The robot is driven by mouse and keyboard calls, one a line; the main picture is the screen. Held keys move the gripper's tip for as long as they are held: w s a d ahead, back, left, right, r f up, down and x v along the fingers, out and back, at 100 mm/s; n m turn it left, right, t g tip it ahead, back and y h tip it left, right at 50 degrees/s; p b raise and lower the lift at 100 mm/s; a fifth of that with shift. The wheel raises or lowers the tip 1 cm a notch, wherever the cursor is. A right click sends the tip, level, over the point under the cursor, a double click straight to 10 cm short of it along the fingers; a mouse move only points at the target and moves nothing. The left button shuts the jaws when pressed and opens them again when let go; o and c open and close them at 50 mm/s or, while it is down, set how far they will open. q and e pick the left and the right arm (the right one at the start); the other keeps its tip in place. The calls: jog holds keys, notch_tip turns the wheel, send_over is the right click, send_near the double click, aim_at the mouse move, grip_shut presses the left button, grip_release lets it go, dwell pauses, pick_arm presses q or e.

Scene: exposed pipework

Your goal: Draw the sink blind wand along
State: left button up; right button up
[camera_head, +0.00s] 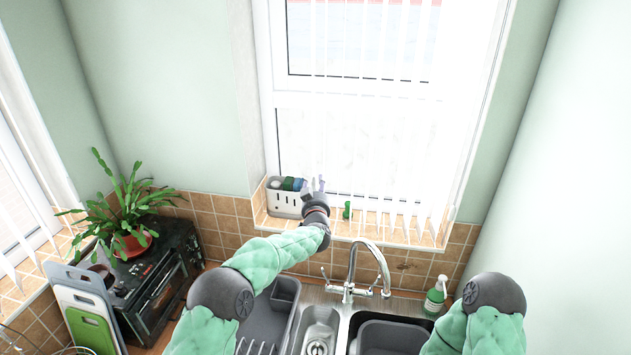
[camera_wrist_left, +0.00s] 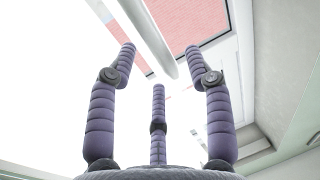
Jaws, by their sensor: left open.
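Vertical white blind slats (camera_head: 382,150) hang in front of the window above the sink. In the left wrist view a white rod (camera_wrist_left: 148,38), which looks like the blind wand, slants down from the top edge. Its rounded lower end shows between the spread fingers, and I see no finger closed on it. My left gripper (camera_head: 315,185) is open in front of the window, above the sill; it also shows in the left wrist view (camera_wrist_left: 159,62) with three purple padded fingers. In the head view I cannot clearly tell the wand from the slats. My right gripper is out of view.
A white caddy with bottles (camera_head: 284,202) stands on the tiled sill (camera_head: 400,236), close left of my left gripper. A small green item (camera_head: 347,210) is just right of it. Below are the tap (camera_head: 368,248), sink (camera_head: 319,330) and spray bottle (camera_head: 436,297). A plant (camera_head: 125,205) sits on the oven.

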aim_at(315, 183)
pick_arm(q)
jog(key=shift+w+p, duration=0.35)
jog(key=shift+w, duration=1.15)
jog(key=shift+c, duration=0.3)
grip_shut()
